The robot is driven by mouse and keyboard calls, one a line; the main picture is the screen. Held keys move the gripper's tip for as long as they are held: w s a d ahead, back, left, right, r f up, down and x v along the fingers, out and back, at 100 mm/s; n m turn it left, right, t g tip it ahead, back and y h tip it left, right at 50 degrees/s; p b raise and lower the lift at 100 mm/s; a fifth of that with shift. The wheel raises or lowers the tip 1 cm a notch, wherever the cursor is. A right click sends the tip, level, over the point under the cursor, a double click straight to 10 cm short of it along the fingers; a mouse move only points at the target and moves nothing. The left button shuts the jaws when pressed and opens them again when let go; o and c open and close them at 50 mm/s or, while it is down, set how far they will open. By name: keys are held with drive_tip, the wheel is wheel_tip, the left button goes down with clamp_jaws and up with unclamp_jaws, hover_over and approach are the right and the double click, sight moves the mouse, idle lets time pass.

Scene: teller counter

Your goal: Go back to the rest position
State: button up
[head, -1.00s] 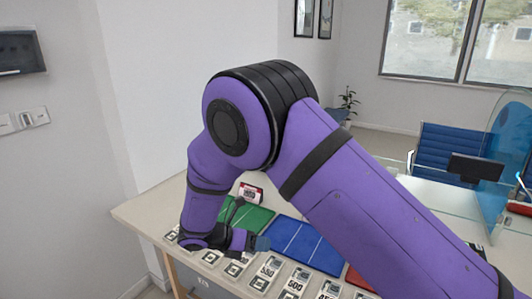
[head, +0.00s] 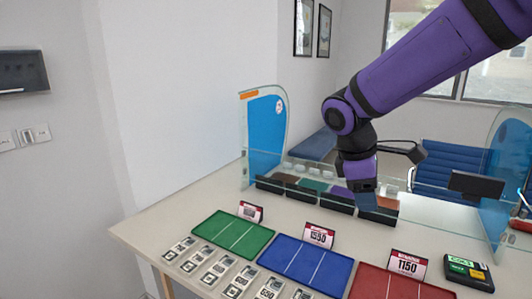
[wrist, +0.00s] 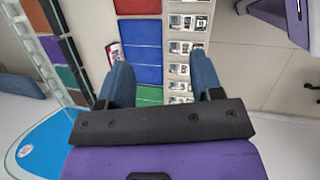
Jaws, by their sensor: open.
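My gripper (head: 365,198) is raised above the counter (head: 165,220) in the head view, in front of the low row of bins at the back. It points down and carries nothing that I can see. In the wrist view my gripper (wrist: 161,78) shows two blue fingertips spread wide apart with no object between them. Below it lie the coloured trays and the card strip. My purple arm reaches in from the upper right of the head view.
Green (head: 234,232), blue (head: 306,264) and red (head: 385,286) trays line the counter, with price signs behind them. Number cards (head: 222,268) lie in front. A clear screen (head: 264,125) and dark bins (head: 285,187) stand at the back. A card terminal (head: 468,270) is at right.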

drive_tip(key=s+d+r+m+t+y, duration=0.2)
drive_tip(key=s+d+m, duration=0.3)
drive_tip(key=s, duration=0.4)
drive_tip(key=s+d+r+m+t+y, duration=0.2)
drive_tip(key=s+d+r+m, duration=0.2)
drive_tip(key=s+m, duration=0.4)
drive_tip(key=shift+s+d+r+t, duration=0.4)
drive_tip(key=shift+s, duration=0.65)
